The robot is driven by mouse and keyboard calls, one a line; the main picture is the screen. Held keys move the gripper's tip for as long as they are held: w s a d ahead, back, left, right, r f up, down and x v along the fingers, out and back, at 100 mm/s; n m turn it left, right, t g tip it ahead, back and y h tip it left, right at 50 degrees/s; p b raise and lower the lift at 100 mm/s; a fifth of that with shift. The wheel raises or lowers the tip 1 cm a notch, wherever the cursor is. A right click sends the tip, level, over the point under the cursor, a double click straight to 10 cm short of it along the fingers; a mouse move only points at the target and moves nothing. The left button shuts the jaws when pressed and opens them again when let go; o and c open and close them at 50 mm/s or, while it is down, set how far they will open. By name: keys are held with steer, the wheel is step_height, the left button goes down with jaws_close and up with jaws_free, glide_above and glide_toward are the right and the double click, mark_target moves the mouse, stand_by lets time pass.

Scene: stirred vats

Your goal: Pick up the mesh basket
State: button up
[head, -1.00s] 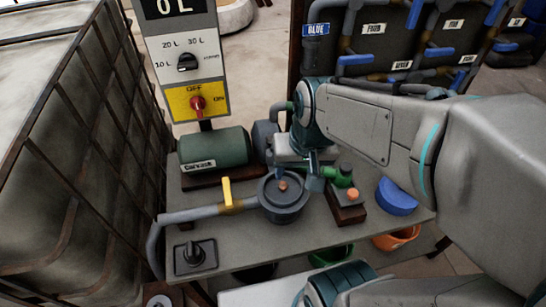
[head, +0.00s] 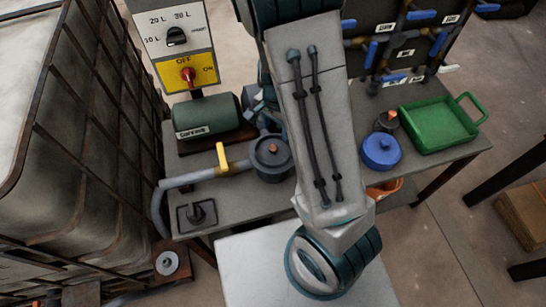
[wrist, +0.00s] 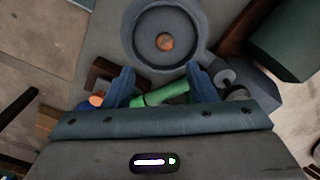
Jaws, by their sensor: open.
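I cannot make out a mesh basket in either view. A round dark-grey pot (head: 271,158) with an orange-brown knob at its centre stands on the grey bench. It also shows in the wrist view (wrist: 165,42), just beyond my fingertips. My gripper (wrist: 163,88) is open, with its two blue fingers apart. A green valve handle or pipe (wrist: 160,96) shows between and below the fingers; I cannot tell whether they touch it. In the head view my arm covers the part of the bench right of the pot.
A yellow-handled valve (head: 223,158) and grey pipe join the pot from the left. A green motor (head: 207,117) stands behind. A blue round lid (head: 381,151) and green tray (head: 440,124) lie at the right. A caged tank (head: 60,150) borders the left.

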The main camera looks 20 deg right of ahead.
mark_target(274, 146)
step_height(274, 146, down, 6)
steer(key=shift+r+b, duration=0.1)
steer(key=shift+b, duration=0.2)
steer(key=shift+w+a+f, duration=0.1)
steer(key=shift+w+f, duration=0.1)
steer(key=shift+f, duration=1.25)
steer(key=shift+w+a+f, duration=0.1)
steer(key=shift+w+f, duration=0.05)
steer(key=shift+f, duration=1.25)
steer(key=shift+c, duration=0.2)
jaws_close()
steer(key=shift+r, duration=0.1)
